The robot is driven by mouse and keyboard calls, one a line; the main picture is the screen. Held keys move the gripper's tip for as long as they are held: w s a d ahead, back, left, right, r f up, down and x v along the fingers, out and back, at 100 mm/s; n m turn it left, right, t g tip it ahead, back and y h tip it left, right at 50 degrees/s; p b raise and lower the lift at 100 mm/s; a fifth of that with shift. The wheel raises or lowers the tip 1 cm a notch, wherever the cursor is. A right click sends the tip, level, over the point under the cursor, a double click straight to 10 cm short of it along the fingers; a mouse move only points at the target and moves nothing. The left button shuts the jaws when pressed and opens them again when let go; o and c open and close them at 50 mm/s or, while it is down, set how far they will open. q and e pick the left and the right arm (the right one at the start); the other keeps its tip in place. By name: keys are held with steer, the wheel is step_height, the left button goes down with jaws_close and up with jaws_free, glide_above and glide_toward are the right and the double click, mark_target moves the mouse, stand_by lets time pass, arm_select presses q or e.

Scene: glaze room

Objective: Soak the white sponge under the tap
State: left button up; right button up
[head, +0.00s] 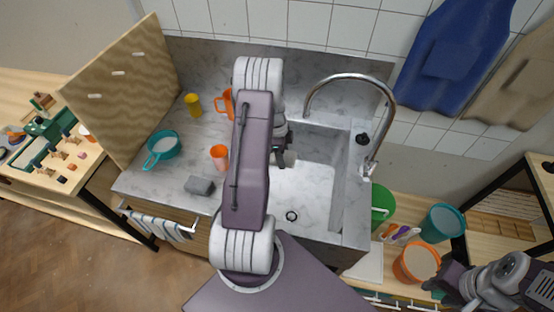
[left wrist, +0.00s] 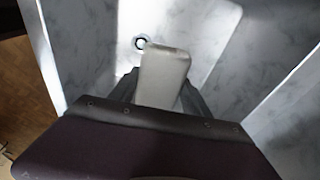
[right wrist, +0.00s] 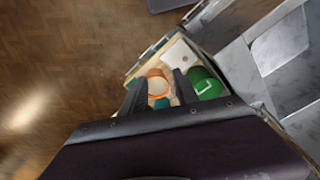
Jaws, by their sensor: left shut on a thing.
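The white sponge (left wrist: 165,72) stands upright between the fingers of my left gripper (left wrist: 160,92) in the left wrist view, which is shut on it. In the head view this gripper (head: 282,158) is over the sink basin (head: 310,190), left of the tap's spout. The sponge is hidden there behind my own arm and gripper. The chrome tap (head: 352,78) arches over the back of the sink, its base and lever at the right rim. No running water can be made out. My right gripper (right wrist: 158,88) is open and empty, well right of the sink.
A grey sponge (head: 199,186), orange cup (head: 220,156), yellow cup (head: 193,104) and teal pan (head: 163,146) stand on the left counter. A green bucket (head: 382,203), teal bucket (head: 442,222) and orange bucket (head: 416,262) stand right of the sink. The drain (head: 292,215) is clear.

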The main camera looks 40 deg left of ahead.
arm_select(q)
steer(key=w+f+b, duration=0.1)
steer(key=w, duration=0.5)
steer(key=shift+a, duration=0.15)
arm_select(e)
steer(key=shift+f, duration=0.55)
arm_select(q)
steer(key=shift+s, duration=0.1)
arm_select(e)
steer(key=shift+c, duration=0.3)
